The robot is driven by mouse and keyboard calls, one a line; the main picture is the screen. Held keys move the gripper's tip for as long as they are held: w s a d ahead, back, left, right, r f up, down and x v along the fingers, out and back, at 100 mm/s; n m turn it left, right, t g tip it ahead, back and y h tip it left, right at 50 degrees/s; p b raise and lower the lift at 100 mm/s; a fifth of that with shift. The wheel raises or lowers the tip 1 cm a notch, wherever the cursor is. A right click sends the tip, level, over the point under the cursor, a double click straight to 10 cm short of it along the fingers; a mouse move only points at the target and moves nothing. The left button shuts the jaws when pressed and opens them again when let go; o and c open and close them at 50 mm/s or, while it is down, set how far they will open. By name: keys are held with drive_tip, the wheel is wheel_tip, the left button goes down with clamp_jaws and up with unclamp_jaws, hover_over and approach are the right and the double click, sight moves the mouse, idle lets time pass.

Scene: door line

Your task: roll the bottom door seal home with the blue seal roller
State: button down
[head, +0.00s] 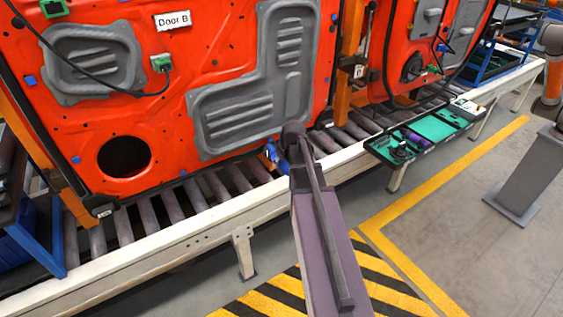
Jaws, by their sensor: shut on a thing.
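The orange-red door panel labelled Door B (225,60) stands upright on the roller line. A thin dark bottom door seal (180,179) runs along its lower edge; I cannot tell how well it is seated. The blue seal roller (275,156) is at that lower edge, right of the door's middle, partly hidden by my arm. My gripper (284,160) is at the end of my arm and shut on the roller. The jaws are mostly hidden, and I cannot tell whether the roller touches the seal.
The conveyor's pale front rail (140,262) runs below the door. A tray with green inserts (440,126) hangs at the rail on the right. A second orange-red door (405,45) stands farther right. The floor in front, with yellow markings (400,262), is clear.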

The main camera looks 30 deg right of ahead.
drive_tip(key=shift+s+a, duration=0.1)
drive_tip(key=shift+a, duration=1.3)
